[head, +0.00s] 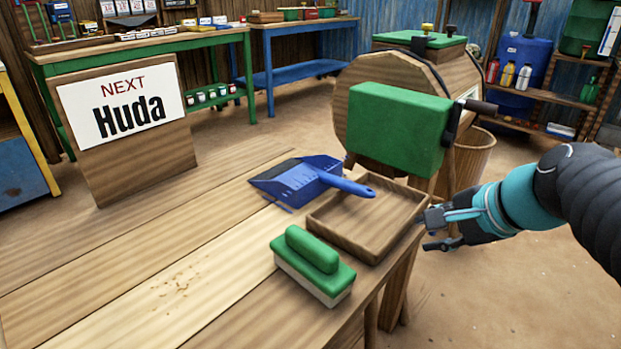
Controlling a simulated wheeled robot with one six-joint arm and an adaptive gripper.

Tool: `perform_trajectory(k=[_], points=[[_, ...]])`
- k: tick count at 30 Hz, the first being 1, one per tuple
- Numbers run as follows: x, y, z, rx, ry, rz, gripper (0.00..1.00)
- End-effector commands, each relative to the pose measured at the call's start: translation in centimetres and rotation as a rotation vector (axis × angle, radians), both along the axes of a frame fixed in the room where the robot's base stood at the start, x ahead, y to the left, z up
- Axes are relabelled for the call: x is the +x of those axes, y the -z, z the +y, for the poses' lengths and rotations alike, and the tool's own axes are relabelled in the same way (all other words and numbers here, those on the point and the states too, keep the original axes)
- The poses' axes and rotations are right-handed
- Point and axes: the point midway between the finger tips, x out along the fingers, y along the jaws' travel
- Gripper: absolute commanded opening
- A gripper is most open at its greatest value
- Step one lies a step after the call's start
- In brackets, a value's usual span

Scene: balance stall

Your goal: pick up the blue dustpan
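The blue dustpan (300,180) lies on the wooden table, its wide pan to the left and its handle (348,186) pointing right. The handle's end reaches over the back left rim of a shallow wooden tray. My gripper (429,229) is at the right, beside the table's right edge and just right of the tray. It is apart from the dustpan, with the tray between them. Its two fingers look spread with a gap, and nothing shows between them.
The wooden tray (345,243) looks empty. A green-backed brush (312,265) lies in front of it. A wooden drum (352,80) with a green panel (397,128) stands behind the tray. Crumbs (178,283) lie on the table (120,265); its left part is otherwise clear.

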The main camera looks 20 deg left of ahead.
Motion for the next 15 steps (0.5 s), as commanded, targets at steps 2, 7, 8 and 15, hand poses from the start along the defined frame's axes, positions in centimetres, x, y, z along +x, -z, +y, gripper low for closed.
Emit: perform_trajectory(k=[2, 7, 8, 15], points=[[3.3, -1.4, 2.6, 0.187, 0.122, 0.101, 0.32], [8.7, -3.1, 7.3, 0.533, 0.321, 0.35, 0.32], [9.5, -3.2, 8.0, 0.582, 0.347, 0.392, 0.32], [14.2, -4.0, 11.4, 0.854, 0.485, 0.647, 0.32]])
